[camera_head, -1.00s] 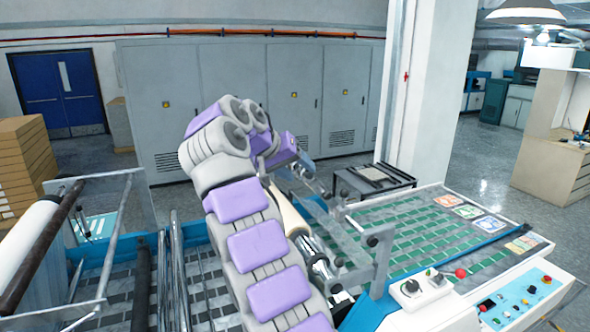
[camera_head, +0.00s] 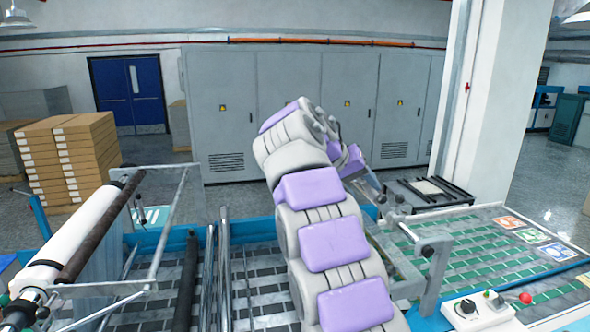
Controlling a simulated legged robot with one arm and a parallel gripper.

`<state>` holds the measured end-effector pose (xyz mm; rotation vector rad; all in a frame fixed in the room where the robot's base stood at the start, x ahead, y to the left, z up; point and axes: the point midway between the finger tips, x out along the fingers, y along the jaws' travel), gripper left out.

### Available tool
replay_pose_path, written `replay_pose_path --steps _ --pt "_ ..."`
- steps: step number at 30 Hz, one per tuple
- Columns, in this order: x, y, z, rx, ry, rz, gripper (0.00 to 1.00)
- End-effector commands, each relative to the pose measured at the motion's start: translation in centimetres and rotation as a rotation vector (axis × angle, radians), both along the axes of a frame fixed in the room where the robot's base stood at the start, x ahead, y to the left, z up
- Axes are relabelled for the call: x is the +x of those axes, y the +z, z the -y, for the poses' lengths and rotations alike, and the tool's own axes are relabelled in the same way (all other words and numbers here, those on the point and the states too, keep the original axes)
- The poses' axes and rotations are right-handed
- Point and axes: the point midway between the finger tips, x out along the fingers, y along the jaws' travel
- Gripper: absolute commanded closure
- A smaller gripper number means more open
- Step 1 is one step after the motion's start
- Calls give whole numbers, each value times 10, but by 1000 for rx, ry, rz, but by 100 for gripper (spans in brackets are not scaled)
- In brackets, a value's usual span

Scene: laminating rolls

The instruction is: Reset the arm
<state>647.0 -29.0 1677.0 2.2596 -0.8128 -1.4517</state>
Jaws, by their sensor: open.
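My arm (camera_head: 333,242), grey with purple pads, rises from the bottom of the view and bends over at the top. My gripper (camera_head: 374,188) is partly visible beyond the bend, just right of the arm, pointing down and to the right. It is open, and I see nothing held in it. It is over the far side of the laminating machine, near a metal bracket (camera_head: 428,250); the arm hides part of it, and I cannot tell how far above the machine it is.
A white roll (camera_head: 85,232) on a frame stands at the left. Machine rails and a green-patterned conveyor (camera_head: 480,245) lie around the arm. A control box (camera_head: 478,308) with a red knob is at lower right. Stacked boxes (camera_head: 75,160), a blue door and grey cabinets (camera_head: 225,120) stand behind.

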Motion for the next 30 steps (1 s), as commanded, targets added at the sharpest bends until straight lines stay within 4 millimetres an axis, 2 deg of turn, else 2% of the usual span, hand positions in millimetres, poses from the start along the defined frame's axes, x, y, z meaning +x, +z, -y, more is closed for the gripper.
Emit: replay_pose_path --steps 1,8,14,23,30 --pt "-9 -17 5 2 11 -29 43" --pt "-50 -72 19 42 70 -143 43" --pt "-101 -130 27 105 111 -240 43" --pt "-195 -229 29 239 151 -363 43" --pt "-282 -315 19 372 162 -447 43"
